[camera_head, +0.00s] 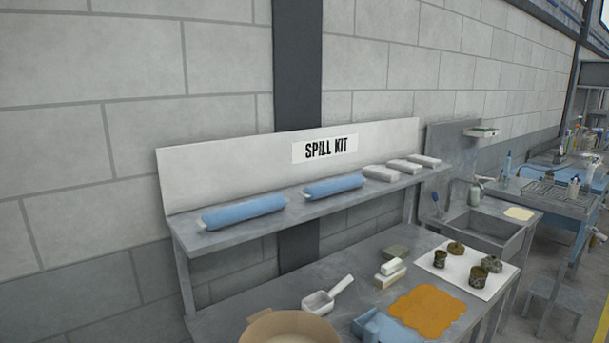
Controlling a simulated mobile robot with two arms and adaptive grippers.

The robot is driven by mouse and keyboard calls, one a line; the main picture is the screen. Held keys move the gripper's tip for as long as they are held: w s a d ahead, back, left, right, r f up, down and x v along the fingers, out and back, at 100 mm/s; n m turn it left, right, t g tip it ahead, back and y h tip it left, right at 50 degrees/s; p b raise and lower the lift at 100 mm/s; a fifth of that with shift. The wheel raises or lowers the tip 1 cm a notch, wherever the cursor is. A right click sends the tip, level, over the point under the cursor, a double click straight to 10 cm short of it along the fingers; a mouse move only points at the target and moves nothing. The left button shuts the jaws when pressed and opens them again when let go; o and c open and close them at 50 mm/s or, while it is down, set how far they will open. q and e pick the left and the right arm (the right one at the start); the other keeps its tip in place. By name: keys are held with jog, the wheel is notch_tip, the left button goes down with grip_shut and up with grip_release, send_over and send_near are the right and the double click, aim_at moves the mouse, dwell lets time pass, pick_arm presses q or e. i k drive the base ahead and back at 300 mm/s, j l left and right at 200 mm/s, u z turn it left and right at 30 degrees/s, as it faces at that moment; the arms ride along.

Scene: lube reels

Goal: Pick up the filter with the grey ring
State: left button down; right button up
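Several small dark, round items that look like used filters are on a white sheet (462,275) at the right end of the bench. A brown one (456,248) is at the back and a dark upright one (440,259) is at the left. Another dark upright one (478,276) is in front, with a greyish-brown one (492,264) just behind it to the right. They are too small for me to tell which has a grey ring. Neither of my grippers is in view.
A shelf (300,214) with blue rolls overhangs the back. A sink (482,233) is right.

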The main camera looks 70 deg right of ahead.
aim_at(549, 175)
jog(key=z, duration=3.85)
jog(key=i+l+z, duration=0.3)
jog(key=i, duration=0.7)
jog(key=i+z, duration=0.3)
jog(key=i, duration=0.65)
jog(key=i+u, duration=0.1)
jog(key=i, duration=0.45)
jog(key=i+l+u, duration=0.1)
jog(key=i, duration=0.4)
jog(key=i+l, duration=0.1)
jog(key=i, duration=0.45)
jog(key=i+l+u, duration=0.15)
jog(key=i, duration=0.35)
jog(key=i+l+u, duration=0.15)
jog(key=i+u, duration=0.35)
jog(key=i+l+u, duration=0.25)
jog(key=u, duration=0.25)
jog(key=i+l+u, duration=0.3)
jog(key=l+u, duration=0.2)
jog(key=i+l+u, duration=0.2)
jog(key=l+u, duration=0.3)
